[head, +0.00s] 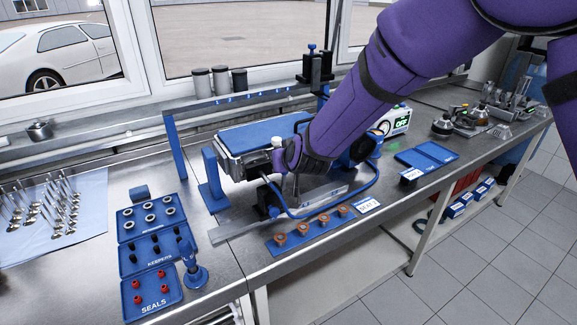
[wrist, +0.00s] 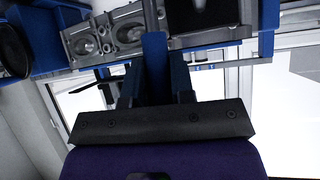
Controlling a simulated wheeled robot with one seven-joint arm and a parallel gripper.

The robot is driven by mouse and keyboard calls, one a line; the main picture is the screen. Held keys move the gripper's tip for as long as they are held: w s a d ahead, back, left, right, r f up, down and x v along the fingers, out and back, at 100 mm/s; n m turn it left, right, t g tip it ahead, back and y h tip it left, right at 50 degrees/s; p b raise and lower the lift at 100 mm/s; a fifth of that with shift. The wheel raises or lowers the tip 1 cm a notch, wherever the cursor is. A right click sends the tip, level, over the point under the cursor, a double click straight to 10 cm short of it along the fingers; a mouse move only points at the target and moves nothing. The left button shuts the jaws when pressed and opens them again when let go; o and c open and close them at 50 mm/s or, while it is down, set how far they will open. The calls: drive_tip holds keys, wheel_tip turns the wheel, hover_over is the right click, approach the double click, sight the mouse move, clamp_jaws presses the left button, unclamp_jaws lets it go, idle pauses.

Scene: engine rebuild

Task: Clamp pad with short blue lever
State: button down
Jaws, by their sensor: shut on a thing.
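My gripper (head: 286,160) is at the near side of the grey engine part (head: 232,166), which has a blue top and sits in a blue-framed fixture. In the wrist view, my gripper (wrist: 156,88) is shut on a narrow upright blue piece (wrist: 155,52), which looks like the short blue lever. A thin grey bar (wrist: 150,14) runs on beyond it. The engine part's round openings (wrist: 105,38) show beside it. My arm hides the lever in the head view. I cannot make out the pad or whether it touches the engine part.
A blue gantry frame (head: 180,148) stands around the fixture. Blue trays of keepers and seals (head: 150,292) lie at the left, with a blue post (head: 193,268) beside them. A blue strip with several copper-coloured parts (head: 312,230) lies along the front edge. A blue hose (head: 330,208) loops near my gripper.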

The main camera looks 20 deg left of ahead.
drive_tip(key=shift+w+a+g+h, duration=0.45)
drive_tip(key=shift+a+g+h, duration=0.25)
drive_tip(key=shift+a, duration=0.15)
drive_tip(key=shift+w+a+f+n+g+h, duration=0.2)
drive_tip(key=shift+w+a+n+g+h, duration=0.1)
drive_tip(key=shift+w+a+g+h, duration=0.7)
drive_tip(key=shift+d, duration=0.15)
drive_tip(key=shift+s, duration=0.1)
drive_tip(key=c, duration=1)
unclamp_jaws()
drive_tip(key=shift+o, duration=0.2)
